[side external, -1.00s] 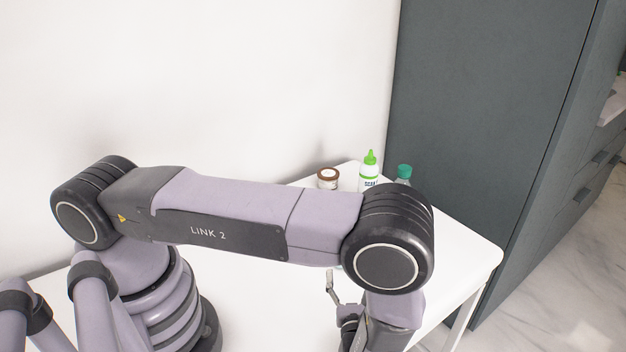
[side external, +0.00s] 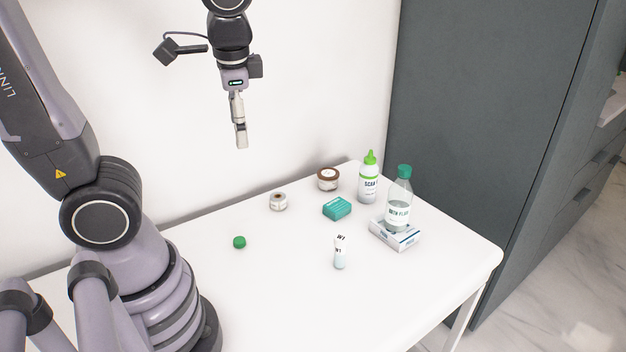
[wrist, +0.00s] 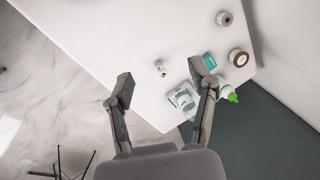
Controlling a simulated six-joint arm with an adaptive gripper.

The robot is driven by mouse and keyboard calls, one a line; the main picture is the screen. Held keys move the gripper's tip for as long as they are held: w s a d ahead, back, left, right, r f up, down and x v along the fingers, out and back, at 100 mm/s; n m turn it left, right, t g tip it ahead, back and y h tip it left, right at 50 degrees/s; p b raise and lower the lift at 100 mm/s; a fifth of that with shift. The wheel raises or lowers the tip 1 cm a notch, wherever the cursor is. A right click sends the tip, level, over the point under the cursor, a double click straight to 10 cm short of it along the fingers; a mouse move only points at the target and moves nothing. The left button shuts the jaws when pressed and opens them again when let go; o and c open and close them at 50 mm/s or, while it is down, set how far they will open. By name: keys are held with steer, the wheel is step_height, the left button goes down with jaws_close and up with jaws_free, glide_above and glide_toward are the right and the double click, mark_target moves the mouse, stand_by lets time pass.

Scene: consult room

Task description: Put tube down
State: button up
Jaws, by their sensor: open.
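The tube (side external: 340,252) is small and pale, marked "W1", and stands upright on the white table (side external: 290,310). In the wrist view the tube (wrist: 160,68) shows small, beyond the gap between the fingers. My gripper (side external: 241,146) is high above the back of the table, to the left of the tube and well clear of it. In the wrist view my gripper (wrist: 165,88) has its two fingers wide apart with nothing between them.
A flask with a green cap (side external: 398,205) stands on a flat box (side external: 394,235) right of the tube. Behind are a teal box (side external: 337,208), a squeeze bottle (side external: 368,182), a brown-rimmed roll (side external: 328,179) and a smaller roll (side external: 278,201). A green cap (side external: 239,242) lies left. The front table is clear.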

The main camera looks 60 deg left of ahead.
steer(key=s+r+n+t+h, duration=0.2)
steer(key=s+r+n+t, duration=0.1)
steer(key=s+r+t, duration=0.1)
steer(key=shift+s+d+n+t+h, duration=0.25)
steer(key=shift+s+n+t+h, duration=0.05)
steer(key=shift+s, duration=0.25)
